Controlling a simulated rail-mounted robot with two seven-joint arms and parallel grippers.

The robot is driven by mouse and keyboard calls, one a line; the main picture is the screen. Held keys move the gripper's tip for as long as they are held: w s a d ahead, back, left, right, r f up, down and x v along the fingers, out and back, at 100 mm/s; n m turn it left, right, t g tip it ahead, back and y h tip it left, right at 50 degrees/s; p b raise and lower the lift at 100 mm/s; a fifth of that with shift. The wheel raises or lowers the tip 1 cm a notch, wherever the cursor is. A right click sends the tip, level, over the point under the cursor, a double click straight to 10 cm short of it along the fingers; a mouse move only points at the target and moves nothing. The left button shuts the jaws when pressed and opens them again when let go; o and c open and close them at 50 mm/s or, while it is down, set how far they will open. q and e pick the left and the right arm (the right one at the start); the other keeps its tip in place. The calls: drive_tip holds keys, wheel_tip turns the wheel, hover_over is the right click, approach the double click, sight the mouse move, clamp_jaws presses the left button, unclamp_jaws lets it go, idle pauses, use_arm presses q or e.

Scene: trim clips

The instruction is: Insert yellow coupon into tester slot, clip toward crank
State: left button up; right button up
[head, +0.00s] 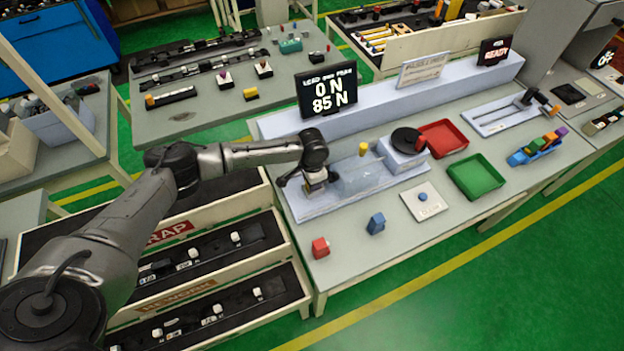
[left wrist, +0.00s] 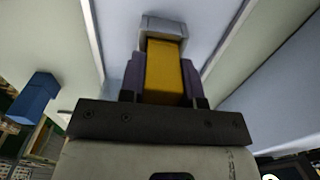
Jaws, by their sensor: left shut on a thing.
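My left gripper (head: 318,186) is low over the left end of the pale tester (head: 305,209). In the left wrist view the yellow coupon (left wrist: 163,72) is between the fingers of my left gripper (left wrist: 165,80), which are shut on it. A pale grey block (left wrist: 163,27) shows at the coupon's far end; whether it is the clip or part of the tester, I cannot tell. My gripper hides the slot and most of the coupon in the head view. The black-topped crank unit (head: 408,142) stands at the tester's right end. My right gripper is not in view.
A red block (head: 320,248) and a blue block (head: 376,223) stand in front of the tester. A yellow-topped post (head: 363,149) and clear guard (head: 365,180) rise from it. Red (head: 443,138) and green (head: 476,177) trays lie right. The display (head: 327,90) reads 0 N, 85 N.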

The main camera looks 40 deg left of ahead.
use_arm(q)
drive_tip(key=shift+s+f, duration=0.1)
drive_tip(key=shift+f, duration=0.1)
drive_tip(key=o, duration=1)
drive_tip(key=shift+r, duration=0.15)
wheel_tip(320, 180, up, 12)
drive_tip(key=shift+f+p, duration=0.1)
drive_tip(key=shift+p, duration=0.25)
drive_tip(key=shift+r, duration=0.95)
